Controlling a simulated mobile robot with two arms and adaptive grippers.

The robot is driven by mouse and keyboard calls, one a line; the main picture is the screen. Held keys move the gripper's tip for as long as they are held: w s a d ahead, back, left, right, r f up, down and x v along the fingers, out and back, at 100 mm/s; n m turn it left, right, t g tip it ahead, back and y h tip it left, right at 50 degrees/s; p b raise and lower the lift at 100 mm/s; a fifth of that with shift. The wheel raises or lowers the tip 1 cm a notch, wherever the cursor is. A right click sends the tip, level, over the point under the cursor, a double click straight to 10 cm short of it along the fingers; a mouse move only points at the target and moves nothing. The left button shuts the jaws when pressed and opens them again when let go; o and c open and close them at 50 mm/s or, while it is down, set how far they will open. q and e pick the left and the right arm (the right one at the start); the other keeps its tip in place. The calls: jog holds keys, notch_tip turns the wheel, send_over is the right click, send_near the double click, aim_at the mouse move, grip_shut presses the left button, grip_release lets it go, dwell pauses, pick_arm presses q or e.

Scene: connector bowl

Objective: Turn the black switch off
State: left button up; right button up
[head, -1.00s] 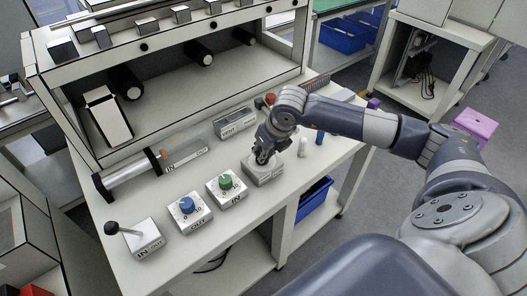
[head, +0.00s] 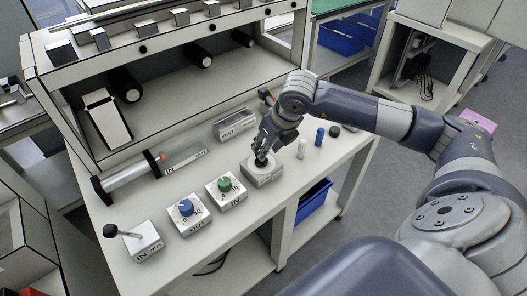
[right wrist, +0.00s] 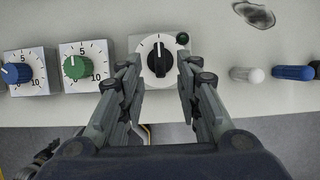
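The black switch (right wrist: 160,61) is a rotary knob on a pale square box, with its bar upright in the right wrist view and an "I" mark above it. A small dark green lamp (right wrist: 182,38) sits at the box's upper right corner. In the head view the switch box (head: 264,177) stands near the table's front edge, its knob partly hidden by my gripper. My right gripper (right wrist: 159,68) is open, with one finger on each side of the knob and gaps visible between fingers and knob. My left gripper is not in view.
Left of the switch stand a green dial (head: 225,184), a blue dial (head: 186,206) and a lever box (head: 143,240). To its right stand a white peg (head: 302,148), a blue peg (head: 319,136) and a black knob (head: 335,130). A VENT box (head: 234,124) lies behind.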

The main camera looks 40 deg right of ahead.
jog(key=v, duration=0.7)
jog(key=shift+f, duration=0.1)
